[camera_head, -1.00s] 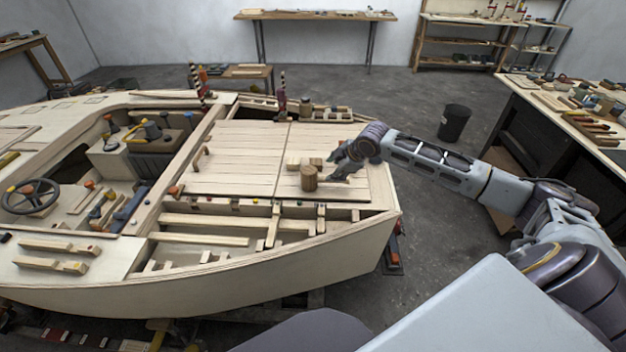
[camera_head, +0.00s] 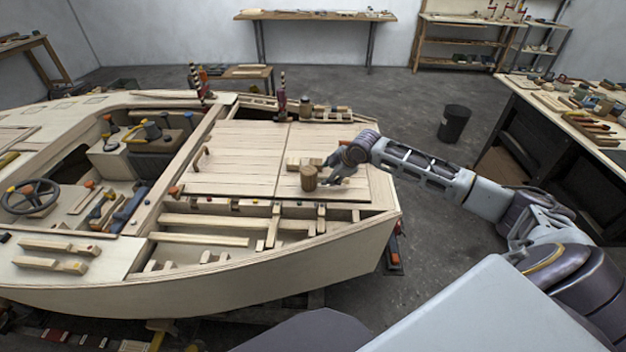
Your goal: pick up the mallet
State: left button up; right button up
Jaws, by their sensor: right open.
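The mallet is most likely the round brown wooden head (camera_head: 309,178) on the plank deck near the right end of the hull. Its handle is not clearly visible. My right gripper (camera_head: 329,174) is open just to the right of the wooden head, low over the deck, with its fingers pointing left and down. I cannot tell whether a finger touches it. My left gripper is not in view.
The plywood hull (camera_head: 300,262) fills the left and middle. A light wood block (camera_head: 299,162) lies just behind the mallet head. Slatted framing (camera_head: 205,240) runs in front of the deck. A dark bin (camera_head: 454,123) and a workbench (camera_head: 545,118) stand to the right.

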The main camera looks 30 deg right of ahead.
jog(key=shift+s+x, duration=0.2)
jog(key=shift+x, duration=2.05)
jog(key=shift+f, duration=0.1)
grip_shut()
